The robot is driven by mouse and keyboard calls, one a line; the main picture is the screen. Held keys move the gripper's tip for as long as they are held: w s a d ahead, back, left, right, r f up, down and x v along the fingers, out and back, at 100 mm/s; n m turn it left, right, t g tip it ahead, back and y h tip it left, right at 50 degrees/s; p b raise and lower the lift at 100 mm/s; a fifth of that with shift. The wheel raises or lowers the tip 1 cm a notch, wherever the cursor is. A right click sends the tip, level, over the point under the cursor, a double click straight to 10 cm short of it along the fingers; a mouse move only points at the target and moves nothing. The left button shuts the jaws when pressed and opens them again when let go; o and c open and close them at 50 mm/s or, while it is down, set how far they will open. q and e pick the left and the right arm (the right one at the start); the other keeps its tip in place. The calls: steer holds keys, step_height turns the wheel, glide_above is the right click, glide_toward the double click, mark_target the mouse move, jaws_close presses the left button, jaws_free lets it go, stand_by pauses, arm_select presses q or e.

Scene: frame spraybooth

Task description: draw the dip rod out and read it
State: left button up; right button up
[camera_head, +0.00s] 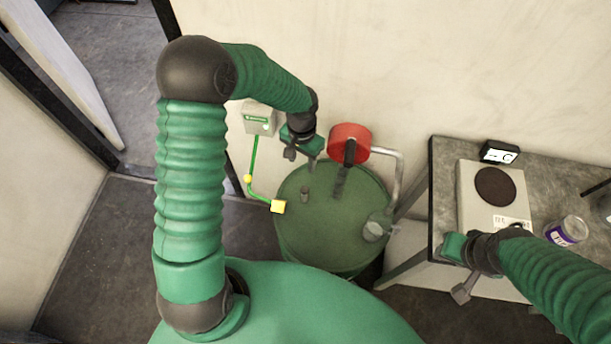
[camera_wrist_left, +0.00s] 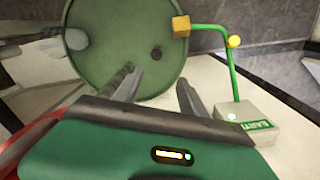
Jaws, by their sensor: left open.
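A green drum (camera_head: 335,225) stands against the wall. A short dark stub (camera_head: 305,194) stands up from its lid and may be the top of the dip rod; no rod length or markings show. The stub also shows in the left wrist view (camera_wrist_left: 156,53), beyond the fingers. My left gripper (camera_head: 301,161) is above the far left part of the drum. Its two fingers (camera_wrist_left: 158,88) are apart with nothing between them. My right gripper (camera_head: 462,277) is at the bench's front left corner, away from the drum; its jaws do not show clearly.
A red round fitting (camera_head: 349,138) with a black stem and a bent pipe (camera_head: 398,175) is behind the drum. A yellow clamp (camera_head: 278,207) on the rim joins a green cable to the wall box (camera_head: 258,118). The bench (camera_head: 445,165) holds a scale (camera_head: 492,195) and a jar (camera_head: 567,231).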

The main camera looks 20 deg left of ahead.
arm_select(q)
glide_toward(304, 189)
steer(key=f, duration=0.8)
steer(key=shift+w+a+f, duration=0.1)
steer(key=shift+a+f, duration=0.05)
steer(key=shift+a, duration=0.1)
steer(key=shift+d+f, duration=0.1)
steer(key=shift+f, duration=0.1)
steer(key=shift+d, duration=0.55)
steer(key=shift+r, duration=0.1)
steer(key=shift+c, duration=2.3)
steer(key=shift+a, duration=0.4)
jaws_close()
steer(key=shift+d, duration=0.2)
arm_select(e)
steer(key=shift+s+d+f, duration=0.1)
steer(key=shift+d+f, duration=0.1)
steer(key=shift+d, duration=0.35)
steer(key=shift+d+f, duration=0.2)
steer(key=shift+d, duration=0.3)
steer(key=shift+a, duration=0.15)
